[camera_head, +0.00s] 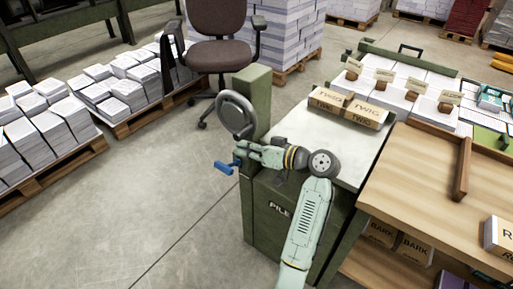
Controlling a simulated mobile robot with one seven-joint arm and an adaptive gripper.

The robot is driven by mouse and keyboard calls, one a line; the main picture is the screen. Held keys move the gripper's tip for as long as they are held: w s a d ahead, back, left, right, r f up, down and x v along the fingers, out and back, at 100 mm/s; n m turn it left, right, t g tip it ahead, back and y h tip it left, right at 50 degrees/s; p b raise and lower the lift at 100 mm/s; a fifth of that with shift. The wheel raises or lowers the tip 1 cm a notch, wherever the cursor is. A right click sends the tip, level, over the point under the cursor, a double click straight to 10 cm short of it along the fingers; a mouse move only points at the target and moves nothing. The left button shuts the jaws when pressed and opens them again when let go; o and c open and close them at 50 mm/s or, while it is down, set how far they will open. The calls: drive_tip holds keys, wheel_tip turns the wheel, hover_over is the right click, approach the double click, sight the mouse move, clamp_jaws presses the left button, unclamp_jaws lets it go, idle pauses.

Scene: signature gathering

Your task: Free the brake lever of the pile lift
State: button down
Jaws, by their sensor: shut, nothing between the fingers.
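The pile lift is a dark green cabinet (262,222) with partly hidden white lettering that begins "PILE", and a tall green post (256,88). A grey round handwheel (235,112) is on the post's left side. A blue handle (224,168), which looks like the brake lever, sticks out to the left below the wheel. My gripper (241,156) is shut and empty, just right of the blue handle and below the wheel. I cannot tell whether it touches the handle. My gripper and wrist hide where the handle joins the lift.
A pale tabletop (336,136) with TWIG boxes (347,106) lies right of the post. A wooden bench (428,185) stands further right. A brown chair (216,52) and pallets of paper stacks (44,138) stand behind and left. The floor left of the lift is clear.

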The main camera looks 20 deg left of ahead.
sight(233, 164)
drive_tip(key=a+f, duration=0.1)
drive_tip(key=f, duration=0.1)
drive_tip(key=s+a+f+p, duration=0.1)
drive_tip(key=a+f, duration=0.1)
drive_tip(key=shift+a+f, duration=0.15)
drive_tip(key=shift+a, duration=0.1)
drive_tip(key=shift+f, duration=0.15)
drive_tip(key=shift+s+f+b, duration=0.1)
drive_tip(key=shift+s+b, duration=0.05)
drive_tip(key=shift+b, duration=0.3)
